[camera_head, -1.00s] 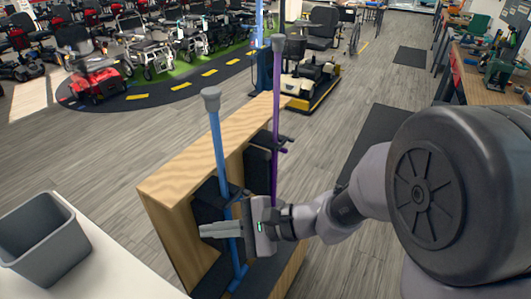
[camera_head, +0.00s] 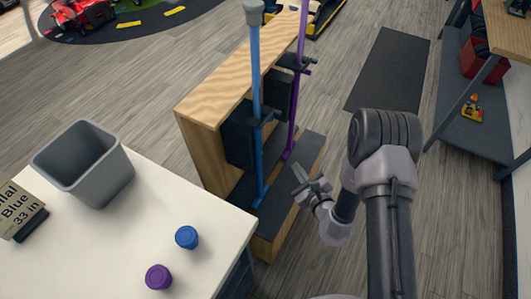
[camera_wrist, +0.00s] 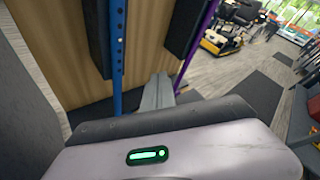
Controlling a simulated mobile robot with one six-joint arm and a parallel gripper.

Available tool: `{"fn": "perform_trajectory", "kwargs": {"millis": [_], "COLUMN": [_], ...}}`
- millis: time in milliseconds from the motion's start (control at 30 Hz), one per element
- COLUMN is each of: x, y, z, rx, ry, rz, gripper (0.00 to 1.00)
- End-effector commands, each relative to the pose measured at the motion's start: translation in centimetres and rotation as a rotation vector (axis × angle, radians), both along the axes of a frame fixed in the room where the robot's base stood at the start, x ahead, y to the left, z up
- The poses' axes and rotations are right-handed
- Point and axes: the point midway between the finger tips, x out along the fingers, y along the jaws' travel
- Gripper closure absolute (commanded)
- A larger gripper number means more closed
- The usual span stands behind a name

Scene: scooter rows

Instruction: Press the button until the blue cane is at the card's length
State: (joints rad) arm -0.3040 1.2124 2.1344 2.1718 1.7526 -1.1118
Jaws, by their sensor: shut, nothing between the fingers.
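The blue cane (camera_head: 256,95) stands upright in a black clamp (camera_head: 240,137) on the wooden stand (camera_head: 205,100), its grey top near the upper edge of the head view. In the wrist view the blue cane (camera_wrist: 117,45) shows a row of holes. A purple cane (camera_head: 298,75) stands behind it. The card (camera_head: 20,205), at the left, partly cut off, reads "Blue 33 in". My gripper (camera_head: 298,180) is shut and empty, low to the right of the blue cane, apart from it in the head view. I cannot make out the button.
A white table (camera_head: 120,225) holds a grey bin (camera_head: 85,165), a blue cap (camera_head: 187,237) and a purple cap (camera_head: 158,277). A shelf (camera_head: 470,125) stands at the right. The floor (camera_head: 340,130) between stand and shelf has free room.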

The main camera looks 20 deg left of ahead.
Motion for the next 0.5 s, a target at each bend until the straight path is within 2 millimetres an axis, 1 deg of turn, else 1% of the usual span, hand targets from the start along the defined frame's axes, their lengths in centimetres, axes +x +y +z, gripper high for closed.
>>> {"fn": "perform_trajectory", "kwargs": {"millis": [267, 367, 500], "x": [0.0, 0.0, 0.1], "y": [0.3, 1.3, 3.4], "z": [0.1, 0.1, 0.2], "rx": [0.001, 0.002, 0.002], "ry": [-0.001, 0.000, 0.000], "rz": [0.002, 0.005, 0.006], "gripper": [1.00, 1.00, 1.00]}}
